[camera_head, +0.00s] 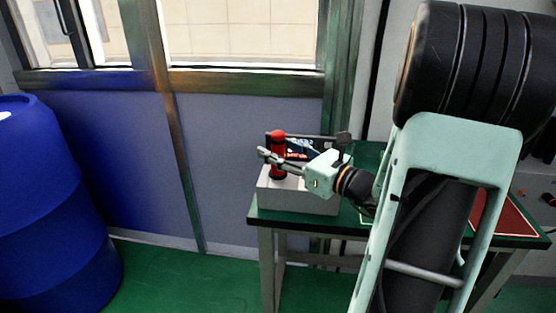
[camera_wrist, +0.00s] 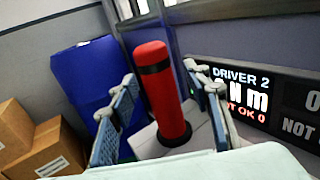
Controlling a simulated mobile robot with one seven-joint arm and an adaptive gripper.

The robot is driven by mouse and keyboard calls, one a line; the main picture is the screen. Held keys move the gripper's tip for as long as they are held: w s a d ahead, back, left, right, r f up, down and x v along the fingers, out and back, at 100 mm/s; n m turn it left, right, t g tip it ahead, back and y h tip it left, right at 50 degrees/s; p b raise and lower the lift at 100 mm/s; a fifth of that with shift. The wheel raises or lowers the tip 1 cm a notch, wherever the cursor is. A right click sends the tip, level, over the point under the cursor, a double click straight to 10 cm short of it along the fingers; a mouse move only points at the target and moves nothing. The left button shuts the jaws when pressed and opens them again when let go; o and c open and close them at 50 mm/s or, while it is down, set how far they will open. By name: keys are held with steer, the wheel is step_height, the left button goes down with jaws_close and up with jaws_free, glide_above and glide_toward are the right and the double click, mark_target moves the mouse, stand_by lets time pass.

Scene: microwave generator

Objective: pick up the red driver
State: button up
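The red driver (camera_head: 278,150) stands upright on a light grey box (camera_head: 297,199) on the green-topped table. It has a black band near its top, seen in the wrist view (camera_wrist: 164,100). My gripper (camera_head: 270,157) reaches in from the right at the driver's height. In the wrist view my gripper's two fingers (camera_wrist: 160,76) are apart, one on each side of the driver, with a visible gap on both sides. The driver's lower end meets the box top. In the head view a finger covers part of the driver's middle.
A black display (camera_wrist: 255,95) reading "DRIVER 2" stands close to the right of the driver. A blue barrel (camera_head: 50,200) is on the floor at left. Cardboard boxes (camera_wrist: 42,145) show at left in the wrist view. A wall with windows (camera_head: 245,35) is behind the table (camera_head: 262,215).

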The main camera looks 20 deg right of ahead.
jaws_close()
steer(key=shift+r, duration=0.1)
